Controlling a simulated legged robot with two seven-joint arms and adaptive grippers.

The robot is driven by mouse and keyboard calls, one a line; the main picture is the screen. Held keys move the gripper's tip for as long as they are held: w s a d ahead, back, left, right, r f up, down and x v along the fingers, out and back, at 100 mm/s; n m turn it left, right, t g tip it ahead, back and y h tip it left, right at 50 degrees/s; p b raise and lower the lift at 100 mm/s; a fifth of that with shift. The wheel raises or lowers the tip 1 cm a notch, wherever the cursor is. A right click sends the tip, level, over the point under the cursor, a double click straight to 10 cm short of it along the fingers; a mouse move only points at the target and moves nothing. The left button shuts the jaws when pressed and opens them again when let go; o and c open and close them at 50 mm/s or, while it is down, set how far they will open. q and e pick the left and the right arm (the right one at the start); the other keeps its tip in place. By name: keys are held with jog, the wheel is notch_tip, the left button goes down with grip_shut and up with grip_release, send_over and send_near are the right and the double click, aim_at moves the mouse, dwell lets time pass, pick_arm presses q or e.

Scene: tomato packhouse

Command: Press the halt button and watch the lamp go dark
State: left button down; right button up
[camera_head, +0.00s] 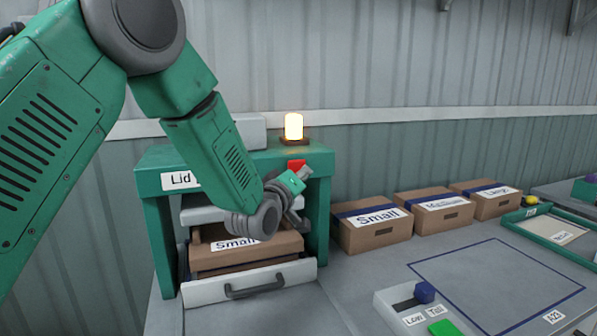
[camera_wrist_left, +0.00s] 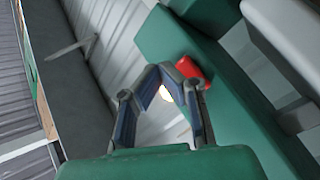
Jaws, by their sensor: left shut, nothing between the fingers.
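The lamp (camera_head: 293,127) glows warm yellow-white on top of the green machine frame marked "Lid" (camera_head: 155,180). The red halt button (camera_head: 297,165) is on the front of the frame's top beam, just below the lamp. My left gripper (camera_head: 303,174) is shut and empty, with its fingertips close to the button. In the left wrist view the red button (camera_wrist_left: 190,70) is right beside the fingertips (camera_wrist_left: 168,75); I cannot tell whether they touch. A small bright part of the lamp (camera_wrist_left: 165,92) shows between the fingers. My right gripper is not in view.
A "Small" carton (camera_head: 240,262) sits inside the frame above a drawer with a dark handle (camera_head: 254,287). Several cartons (camera_head: 374,235) line the wall at right. A Low/Tall switch box (camera_head: 405,312) stands in front. The blue-outlined table area (camera_head: 497,280) is clear.

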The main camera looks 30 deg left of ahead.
pick_arm(q)
jog(key=shift+w+a, duration=0.25)
jog(key=shift+a, duration=0.35)
jog(key=shift+w+d+r, duration=0.15)
jog(key=shift+w+d, duration=0.05)
jog(key=shift+d, duration=0.1)
pick_arm(e)
jog(key=shift+d, duration=0.1)
dwell(0.9)
